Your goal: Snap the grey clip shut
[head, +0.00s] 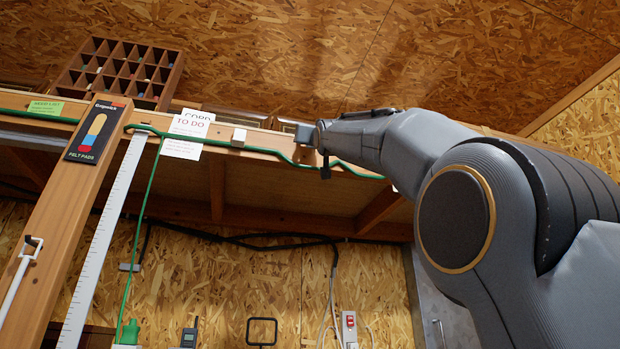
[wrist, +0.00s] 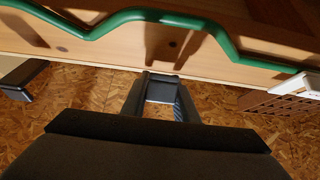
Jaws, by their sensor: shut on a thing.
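The grey clip (wrist: 163,76) is between the fingers of my gripper (wrist: 161,84) in the wrist view, at the edge of the wooden rail. The fingers are shut on it. In the head view my gripper (head: 311,134) is at the rail (head: 262,141), right of centre. Its fingers and the clip are too small to tell apart there. The green cord (head: 262,151) runs along the rail and bends near my gripper. It also shows in the wrist view (wrist: 150,15), bowed away from the fingers. I cannot tell whether the clip is shut.
A white clip (head: 238,137) is on the rail left of my gripper, and a dark clip (head: 325,168) is just right of it. Paper notes (head: 188,134) hang further left. A pigeonhole rack (head: 122,72) stands above the rail. The space below the rail near my gripper looks clear.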

